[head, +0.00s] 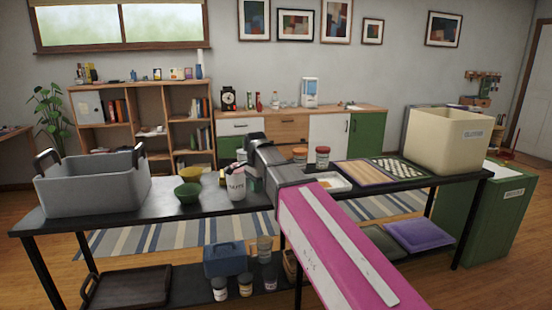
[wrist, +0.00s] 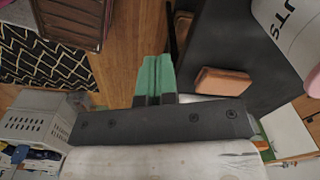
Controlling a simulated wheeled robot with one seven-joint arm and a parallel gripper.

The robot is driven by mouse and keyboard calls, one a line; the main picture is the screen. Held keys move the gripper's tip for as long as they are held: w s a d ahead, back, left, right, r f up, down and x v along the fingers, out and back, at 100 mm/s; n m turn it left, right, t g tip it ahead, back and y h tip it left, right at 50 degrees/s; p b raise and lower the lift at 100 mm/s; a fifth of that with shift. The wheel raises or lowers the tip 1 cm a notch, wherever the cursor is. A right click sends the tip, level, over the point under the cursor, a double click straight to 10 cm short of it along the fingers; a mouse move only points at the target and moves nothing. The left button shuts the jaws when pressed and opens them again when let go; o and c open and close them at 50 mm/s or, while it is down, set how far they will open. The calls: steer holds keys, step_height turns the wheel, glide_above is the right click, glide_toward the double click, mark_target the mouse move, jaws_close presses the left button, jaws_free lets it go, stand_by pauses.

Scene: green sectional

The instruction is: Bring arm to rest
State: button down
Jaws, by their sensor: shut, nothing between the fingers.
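My arm (head: 335,245), with a magenta link, reaches forward over the black table. Its grey wrist end is above the table's middle, just right of the white lettered canister (head: 237,186). My gripper (wrist: 154,75) shows in the wrist view with its green fingers together and nothing between them. The canister also shows at the wrist view's upper right (wrist: 286,32), apart from the fingers. In the head view the fingertips are mostly hidden by the wrist.
The black table (head: 130,218) carries a grey tub (head: 95,185), green bowl (head: 188,193), yellow bowl (head: 190,174), jars (head: 322,158), boards (head: 363,172) and a cream bin (head: 445,142). Its lower shelf holds a blue box (head: 225,259) and jars. Wooden floor lies around.

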steer(key=s+d+f+n, duration=0.3)
steer(key=s+d+f, duration=0.1)
steer(key=d+f, duration=0.4)
steer(key=s+d+f+n, duration=0.4)
steer(key=d+f, duration=0.5)
steer(key=f, duration=0.2)
steer(key=s+d+f+n, duration=0.4)
steer(key=s+d+f, duration=0.1)
steer(key=d+f, duration=0.4)
steer(key=shift+f, duration=0.35)
steer(key=shift+d, duration=0.1)
